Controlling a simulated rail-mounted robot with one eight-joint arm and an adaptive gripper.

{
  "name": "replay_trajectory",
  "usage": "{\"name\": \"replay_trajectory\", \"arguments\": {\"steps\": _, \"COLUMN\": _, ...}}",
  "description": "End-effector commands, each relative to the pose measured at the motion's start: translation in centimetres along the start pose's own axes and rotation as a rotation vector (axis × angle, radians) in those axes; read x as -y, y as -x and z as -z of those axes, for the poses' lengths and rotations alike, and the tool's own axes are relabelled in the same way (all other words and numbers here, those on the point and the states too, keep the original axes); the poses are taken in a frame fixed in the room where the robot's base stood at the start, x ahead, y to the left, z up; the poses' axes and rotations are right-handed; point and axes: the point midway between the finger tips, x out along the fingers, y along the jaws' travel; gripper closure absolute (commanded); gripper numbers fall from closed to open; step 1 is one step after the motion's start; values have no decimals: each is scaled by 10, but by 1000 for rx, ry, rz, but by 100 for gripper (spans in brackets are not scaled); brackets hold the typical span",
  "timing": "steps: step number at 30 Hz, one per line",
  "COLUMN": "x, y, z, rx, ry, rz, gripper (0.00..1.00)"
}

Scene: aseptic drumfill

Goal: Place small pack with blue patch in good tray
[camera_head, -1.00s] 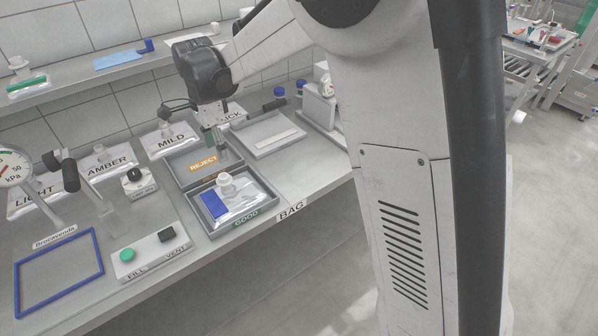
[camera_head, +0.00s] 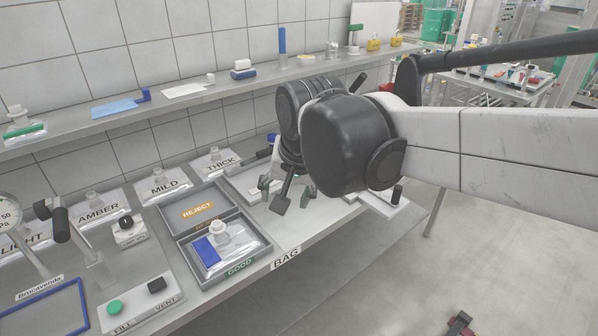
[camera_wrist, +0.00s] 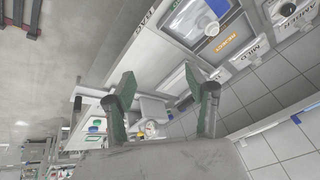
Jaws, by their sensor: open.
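A small clear pack with a blue patch (camera_head: 207,251) and a white cap lies inside the grey GOOD tray (camera_head: 262,262) at the bench's front edge. The pack and its blue patch also show in the wrist view (camera_wrist: 219,6), at the top. My gripper (camera_head: 272,193) is to the right of the GOOD tray, above the bench, and apart from the pack. In the wrist view my gripper (camera_wrist: 165,88) has its two green-padded fingers spread with nothing between them.
The empty REJECT tray (camera_head: 196,211) sits behind the GOOD tray. Packs labelled MILD (camera_head: 163,187) and THICK (camera_head: 219,162) lie along the wall. A fill and vent button box (camera_head: 137,301) stands at the left. A shelf (camera_head: 190,98) runs above.

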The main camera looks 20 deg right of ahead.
Motion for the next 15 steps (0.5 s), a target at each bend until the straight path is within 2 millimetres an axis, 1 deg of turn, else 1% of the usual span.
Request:
{"name": "replay_trajectory", "arguments": {"steps": 1, "x": -12, "y": 4, "z": -9, "rx": -20, "ry": 37, "rz": 5, "gripper": 49}}
{"name": "replay_trajectory", "arguments": {"steps": 6, "x": -42, "y": 14, "z": -36, "rx": -95, "ry": 190, "rz": 18, "gripper": 49}}
{"name": "replay_trajectory", "arguments": {"steps": 12, "x": -70, "y": 15, "z": -62, "rx": -174, "ry": 347, "rz": 15, "gripper": 49}}
{"name": "replay_trajectory", "arguments": {"steps": 15, "x": -78, "y": 15, "z": -71, "rx": -199, "ry": 398, "rz": 11, "gripper": 49}}
